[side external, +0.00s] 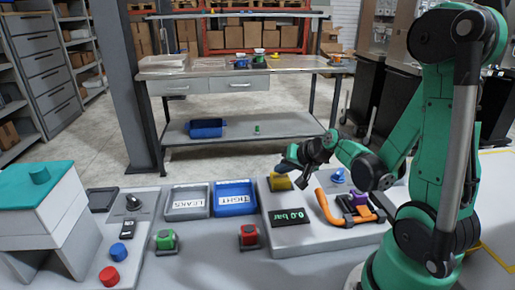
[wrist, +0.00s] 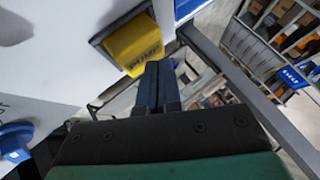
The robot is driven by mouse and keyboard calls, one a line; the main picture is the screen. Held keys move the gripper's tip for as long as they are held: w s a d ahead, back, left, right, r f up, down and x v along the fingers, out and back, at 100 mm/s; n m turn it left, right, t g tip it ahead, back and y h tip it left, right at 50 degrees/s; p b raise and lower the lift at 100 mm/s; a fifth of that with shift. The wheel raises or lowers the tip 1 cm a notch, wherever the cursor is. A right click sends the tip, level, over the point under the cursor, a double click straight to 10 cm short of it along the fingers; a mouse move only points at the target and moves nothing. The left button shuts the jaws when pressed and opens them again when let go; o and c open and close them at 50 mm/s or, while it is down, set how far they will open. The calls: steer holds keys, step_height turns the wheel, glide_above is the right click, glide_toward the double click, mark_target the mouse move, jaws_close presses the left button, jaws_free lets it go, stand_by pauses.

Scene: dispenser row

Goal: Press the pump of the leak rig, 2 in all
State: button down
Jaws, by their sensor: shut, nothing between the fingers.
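The leak rig (side external: 320,232) is a grey box at the right of the bench, with a display (side external: 290,217) reading 0.0 bar. Its yellow pump (side external: 280,183) is at the rig's back left corner; it also shows in the wrist view (wrist: 133,43) with dark lettering on it. My gripper (side external: 287,167) is just above the pump in the side view. In the wrist view my gripper (wrist: 153,66) has its dark blue fingers together and empty, tips close beside the pump's edge. I cannot tell whether they touch it.
On the rig are an orange handle (side external: 330,212), a purple part (side external: 359,197) and a blue knob (side external: 338,176). Left of it are a LEAKS tray (side external: 187,215), a blue TIGHT tray (side external: 236,211), and small red (side external: 249,236) and green (side external: 165,240) parts.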

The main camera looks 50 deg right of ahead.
mark_target(283, 178)
steer(key=shift+r, duration=0.1)
stand_by(0.3)
steer(key=shift+r, duration=0.35)
steer(key=shift+r, duration=2.5)
steer(key=s+a+r+n+g+y, duration=0.1)
steer(key=s+a+n+g, duration=0.1)
steer(key=a+n, duration=0.8)
steer(key=s+a, duration=0.1)
steer(key=a, duration=0.3)
steer(key=shift+a+r+n, duration=0.15)
steer(key=shift+r+n, duration=0.1)
steer(key=shift+n, duration=0.15)
